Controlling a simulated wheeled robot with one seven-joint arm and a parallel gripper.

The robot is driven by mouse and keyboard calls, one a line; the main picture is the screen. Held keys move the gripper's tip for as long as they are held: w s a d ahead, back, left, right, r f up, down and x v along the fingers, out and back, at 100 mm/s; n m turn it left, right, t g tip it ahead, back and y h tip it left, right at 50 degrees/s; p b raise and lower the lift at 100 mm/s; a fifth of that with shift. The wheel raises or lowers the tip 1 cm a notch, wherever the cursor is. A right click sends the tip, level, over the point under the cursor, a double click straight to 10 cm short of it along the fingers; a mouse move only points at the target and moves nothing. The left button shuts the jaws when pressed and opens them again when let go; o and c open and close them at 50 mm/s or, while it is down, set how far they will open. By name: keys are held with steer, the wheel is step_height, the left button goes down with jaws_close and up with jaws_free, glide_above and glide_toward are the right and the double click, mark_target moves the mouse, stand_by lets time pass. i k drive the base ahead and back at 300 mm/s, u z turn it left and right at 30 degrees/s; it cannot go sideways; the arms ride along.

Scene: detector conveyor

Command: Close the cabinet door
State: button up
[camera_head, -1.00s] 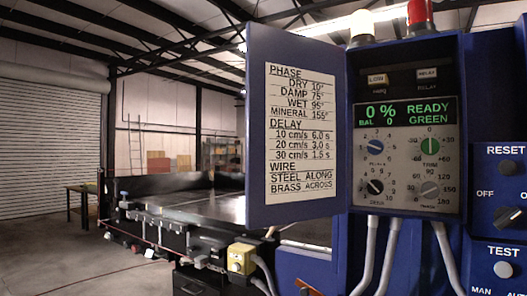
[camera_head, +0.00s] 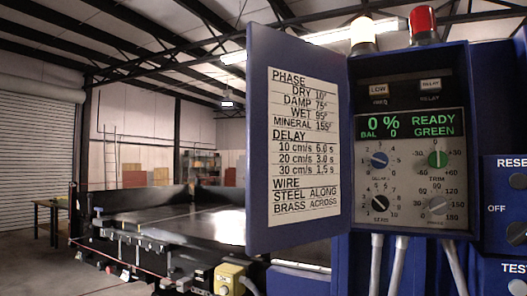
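The blue cabinet door (camera_head: 255,140) stands open, hinged at the left side of the blue control cabinet (camera_head: 460,75). A white label with phase, delay and wire settings (camera_head: 305,150) is on its inner face. Inside the cabinet is a grey panel with several knobs and a green-lit display (camera_head: 409,124) reading 0 %, READY, GREEN. My gripper is not in view.
A white lamp (camera_head: 362,33) and a red lamp (camera_head: 422,22) stand on top of the cabinet. Grey cables (camera_head: 398,265) hang below it. A switch box (camera_head: 507,205) is at the right edge. The conveyor (camera_head: 190,222) and a yellow button box (camera_head: 230,277) lie left of the door. Open floor is at far left.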

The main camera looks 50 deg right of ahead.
mark_target(299, 189)
steer(key=z, duration=0.05)
steer(key=i, duration=1.4)
steer(key=z, duration=5.05)
steer(key=k, duration=1.1)
steer(key=u, duration=1.85)
